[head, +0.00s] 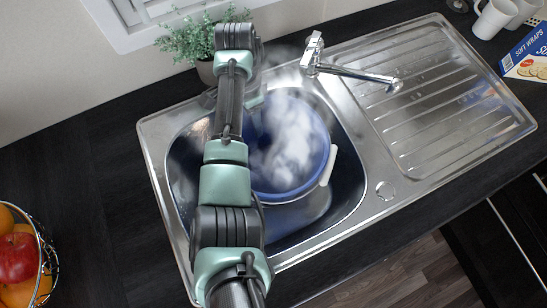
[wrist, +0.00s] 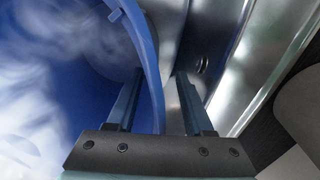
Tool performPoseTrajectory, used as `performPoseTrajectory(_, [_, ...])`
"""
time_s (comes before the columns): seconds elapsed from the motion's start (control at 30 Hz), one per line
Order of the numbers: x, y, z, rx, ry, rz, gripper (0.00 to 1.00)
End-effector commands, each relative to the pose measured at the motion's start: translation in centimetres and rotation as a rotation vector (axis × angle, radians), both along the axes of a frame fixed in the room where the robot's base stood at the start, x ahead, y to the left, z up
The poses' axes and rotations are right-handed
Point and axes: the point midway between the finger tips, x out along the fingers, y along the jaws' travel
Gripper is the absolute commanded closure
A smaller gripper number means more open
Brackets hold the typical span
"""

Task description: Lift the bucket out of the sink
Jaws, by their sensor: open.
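A blue bucket (head: 284,190) with white foam (head: 292,138) in it stands in the left basin of the steel sink (head: 420,120). A white handle grip (head: 328,166) hangs at its right side. In the wrist view, the bucket's blue rim (wrist: 152,72) passes between the two fingers of my gripper (wrist: 158,78). The fingers are open, one on the inner side and one on the outer side, with a visible gap on the outer side. In the head view, my arm covers the bucket's left part and my fingers are mostly hidden.
A chrome tap (head: 345,72) reaches right from behind the basin. A potted plant (head: 195,45) stands behind my arm. A fruit basket (head: 42,262) is at the lower left, and white mugs (head: 492,18) and a wraps box (head: 530,58) at the upper right. The ribbed drainer (head: 440,100) is clear.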

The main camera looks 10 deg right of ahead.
Motion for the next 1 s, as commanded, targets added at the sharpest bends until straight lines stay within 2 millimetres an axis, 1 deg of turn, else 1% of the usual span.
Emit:
performPoseTrajectory(0.07, [0.00, 0.00, 0.00, 0.000, 0.000, 0.000, 0.48])
performPoseTrajectory(0.1, [0.00, 0.01, 0.01, 0.000, 0.000, 0.000, 0.52])
performPoseTrajectory(0.37, [0.00, 0.00, 0.04, 0.000, 0.000, 0.001, 0.98])
performPoseTrajectory(0.4, [0.00, 0.00, 0.04, 0.000, 0.000, 0.001, 1.00])
performPoseTrajectory(1.0, [0.00, -0.01, 0.07, 0.000, 0.000, 0.000, 1.00])
